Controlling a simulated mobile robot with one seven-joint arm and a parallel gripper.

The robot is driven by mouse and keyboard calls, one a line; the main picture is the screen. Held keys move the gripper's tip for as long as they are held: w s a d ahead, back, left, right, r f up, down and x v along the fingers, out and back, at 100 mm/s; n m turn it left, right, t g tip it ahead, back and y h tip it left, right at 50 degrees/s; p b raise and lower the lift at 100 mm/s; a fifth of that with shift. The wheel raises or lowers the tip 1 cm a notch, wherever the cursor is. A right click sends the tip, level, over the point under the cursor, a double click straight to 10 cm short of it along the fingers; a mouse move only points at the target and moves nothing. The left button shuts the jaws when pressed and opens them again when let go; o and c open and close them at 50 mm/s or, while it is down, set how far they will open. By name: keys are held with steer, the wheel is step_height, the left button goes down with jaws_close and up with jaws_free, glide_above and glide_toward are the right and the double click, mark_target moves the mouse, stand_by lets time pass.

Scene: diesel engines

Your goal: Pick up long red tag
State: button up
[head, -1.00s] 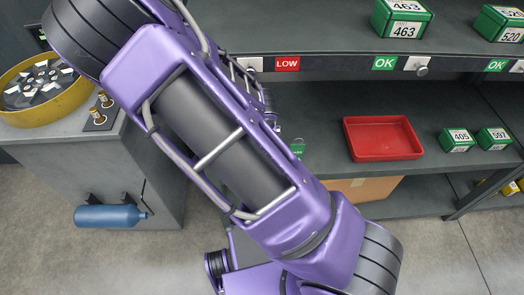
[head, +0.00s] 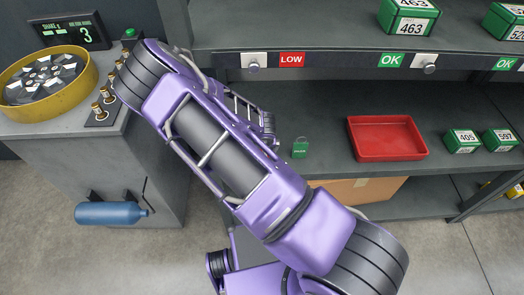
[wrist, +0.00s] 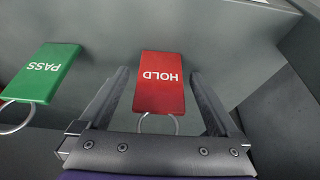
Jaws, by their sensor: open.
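The long red tag (wrist: 159,84) reads HOLD upside down in the wrist view and has a wire ring at its near end. My gripper (wrist: 160,74) is open, with one finger on each side of the tag and a gap to each. I cannot tell how far above the tag the fingers are. In the head view the red tag and my fingers are hidden behind my arm.
A green PASS tag (wrist: 46,73) lies left of the red one; a green tag also shows in the head view (head: 300,148). A red tray (head: 387,138) and green boxes (head: 463,141) stand on the lower shelf. The upper shelf edge (head: 330,60) overhangs.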

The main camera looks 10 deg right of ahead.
steer(key=shift+w+f, duration=0.2)
steer(key=shift+f, duration=0.25)
jaws_close()
